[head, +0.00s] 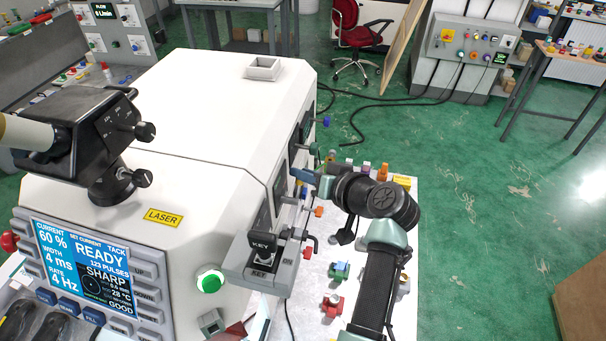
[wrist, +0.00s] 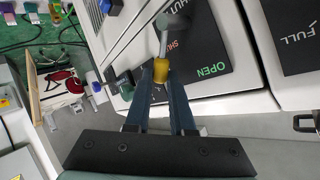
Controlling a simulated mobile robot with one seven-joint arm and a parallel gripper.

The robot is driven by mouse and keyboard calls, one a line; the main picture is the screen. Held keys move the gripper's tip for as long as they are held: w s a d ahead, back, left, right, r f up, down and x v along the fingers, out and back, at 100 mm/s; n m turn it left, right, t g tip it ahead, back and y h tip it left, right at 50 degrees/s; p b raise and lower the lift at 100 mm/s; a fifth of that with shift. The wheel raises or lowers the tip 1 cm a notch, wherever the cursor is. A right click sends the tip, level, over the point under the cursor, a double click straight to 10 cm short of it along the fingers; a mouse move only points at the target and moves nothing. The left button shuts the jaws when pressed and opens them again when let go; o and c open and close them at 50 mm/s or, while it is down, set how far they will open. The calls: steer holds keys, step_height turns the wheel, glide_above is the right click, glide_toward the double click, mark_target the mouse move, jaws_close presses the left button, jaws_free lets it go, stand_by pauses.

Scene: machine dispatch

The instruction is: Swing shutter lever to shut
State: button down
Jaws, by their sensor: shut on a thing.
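The shutter lever (wrist: 163,45) shows in the wrist view as a short metal rod from a grey round pivot to a yellow knob (wrist: 160,70). My gripper (wrist: 160,84) is shut on the yellow knob, one blue-grey finger on each side. In the head view my gripper (head: 303,174) is against the side of the white laser machine (head: 215,110); the lever is hard to make out there.
A neighbouring plate marked FULL (wrist: 298,37) is at right in the wrist view. The key switch box (head: 262,262) juts out below my gripper in the head view. A white table (head: 312,275) with small coloured parts lies beneath my arm.

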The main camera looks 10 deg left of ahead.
steer(key=w+f+m+g+b, duration=0.1)
steer(key=g+b, duration=0.1)
steer(key=b, duration=0.1)
steer(key=w+f+m+g+b, duration=0.1)
steer(key=b, duration=0.2)
steer(key=f+m+g+b, duration=0.1)
steer(key=g+b, duration=0.1)
steer(key=b, duration=0.1)
steer(key=shift+w+f+g+h, duration=0.15)
steer(key=shift+w+g+h, duration=0.15)
steer(key=shift+w+h, duration=0.1)
steer(key=shift+f+m+g+b, duration=0.15)
steer(key=shift+m+g+b, duration=0.25)
steer(key=shift+b, duration=0.9)
steer(key=c, duration=1.1)
jaws_free()
steer(key=shift+w, duration=0.1)
steer(key=shift+o, duration=0.2)
steer(key=b+v, duration=0.3)
steer(key=v, duration=1)
steer(key=shift+a, duration=0.1)
